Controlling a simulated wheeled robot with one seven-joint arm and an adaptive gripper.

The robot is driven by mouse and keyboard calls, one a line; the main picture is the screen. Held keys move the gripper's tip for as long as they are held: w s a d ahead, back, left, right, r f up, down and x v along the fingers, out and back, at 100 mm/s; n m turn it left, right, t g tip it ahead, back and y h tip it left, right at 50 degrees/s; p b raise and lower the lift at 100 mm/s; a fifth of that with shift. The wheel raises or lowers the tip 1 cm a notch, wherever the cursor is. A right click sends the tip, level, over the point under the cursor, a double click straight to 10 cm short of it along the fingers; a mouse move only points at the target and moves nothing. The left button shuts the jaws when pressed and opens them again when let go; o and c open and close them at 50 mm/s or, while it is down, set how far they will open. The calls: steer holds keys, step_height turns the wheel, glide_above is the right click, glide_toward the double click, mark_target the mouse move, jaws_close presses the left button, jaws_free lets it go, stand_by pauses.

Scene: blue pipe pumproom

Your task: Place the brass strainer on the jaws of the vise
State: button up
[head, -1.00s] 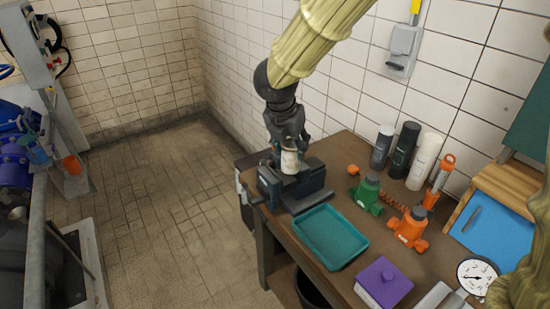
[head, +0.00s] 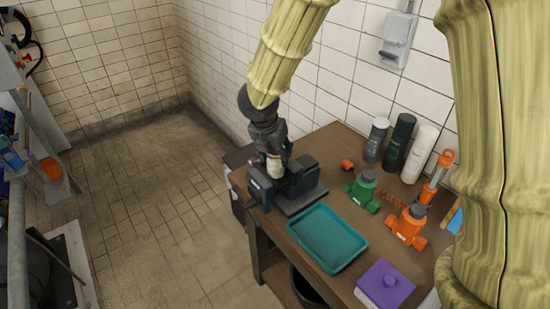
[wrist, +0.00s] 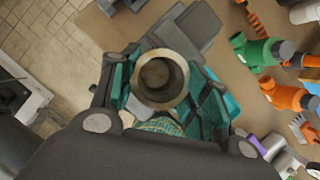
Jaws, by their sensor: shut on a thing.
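The brass strainer (head: 274,168) is a short pale cylinder in my gripper (head: 272,155). In the wrist view the strainer (wrist: 160,78) shows end-on as a round, hollow metal ring between my fingers, which are shut on it. The dark grey vise (head: 308,186) stands at the back left corner of the workbench. In the head view the strainer is at the vise's jaws, with a jaw block on either side. I cannot tell whether it touches them. Part of the vise (wrist: 187,28) shows beyond the strainer in the wrist view.
A teal tray (head: 328,238) lies just in front of the vise. A green valve (head: 363,190), an orange valve (head: 408,226) and several bottles stand to the right. A purple-lidded box (head: 385,285) is at the front. Tiled wall (head: 340,75) rises behind.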

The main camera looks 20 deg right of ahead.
step_height(320, 180, down, 2)
steer(key=shift+f, duration=0.1)
steer(key=shift+w+a+f, duration=0.1)
steer(key=shift+w+f, duration=0.1)
steer(key=shift+f, duration=0.1)
steer(key=shift+s+r, duration=0.1)
steer(key=shift+s, duration=0.15)
steer(key=shift+w+f, duration=0.1)
steer(key=shift+f, duration=0.1)
steer(key=o, duration=1.1)
steer(key=shift+r, duration=0.15)
steer(key=b+v, duration=0.1)
steer(key=v, duration=1.1)
